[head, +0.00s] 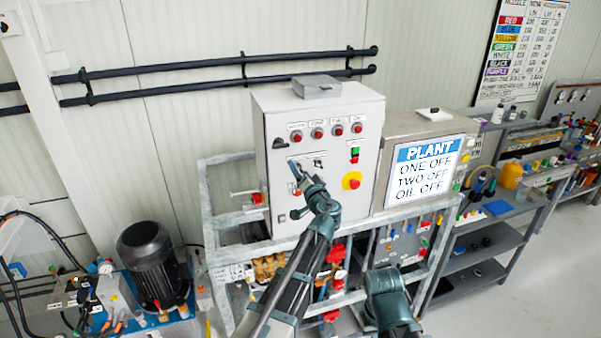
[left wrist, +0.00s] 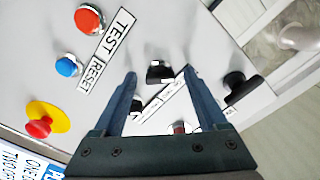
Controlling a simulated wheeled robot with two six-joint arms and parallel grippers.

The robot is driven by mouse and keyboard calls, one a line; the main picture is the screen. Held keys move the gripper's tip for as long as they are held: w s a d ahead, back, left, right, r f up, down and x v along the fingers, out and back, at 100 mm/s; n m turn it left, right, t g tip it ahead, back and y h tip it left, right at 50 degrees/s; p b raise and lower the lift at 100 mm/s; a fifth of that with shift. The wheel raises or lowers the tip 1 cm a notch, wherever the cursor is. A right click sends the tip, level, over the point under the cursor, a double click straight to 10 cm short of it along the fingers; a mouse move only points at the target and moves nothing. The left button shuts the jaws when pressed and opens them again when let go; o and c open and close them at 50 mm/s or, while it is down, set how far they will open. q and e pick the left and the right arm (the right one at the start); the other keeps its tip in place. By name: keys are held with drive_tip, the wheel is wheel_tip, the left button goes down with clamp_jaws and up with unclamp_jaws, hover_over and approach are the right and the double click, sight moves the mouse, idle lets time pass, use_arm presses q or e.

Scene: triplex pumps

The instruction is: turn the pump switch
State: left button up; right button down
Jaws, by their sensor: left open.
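The grey control cabinet (head: 335,110) stands on a metal frame, with a black knob (head: 279,143) at the left of its front. My left gripper (head: 294,168) is at the cabinet front, below the row of red lamps. In the left wrist view, my left gripper (left wrist: 160,75) is open. A small black switch knob (left wrist: 159,72) shows between its two fingertips, above a white label plate. I cannot tell whether the fingers touch it. A larger black knob (left wrist: 238,88) is right of the fingers. No lettering confirms which is the pump switch.
A yellow-and-red stop button (head: 351,181) is right of my left gripper. The left wrist view also shows a red button (left wrist: 89,19) and a blue button (left wrist: 67,66). A PLANT sign (head: 428,168) stands to the right, and a motor (head: 153,262) lower left.

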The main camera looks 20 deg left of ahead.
use_arm(q)
clamp_jaws()
drive_tip(key=shift+m, duration=4.5)
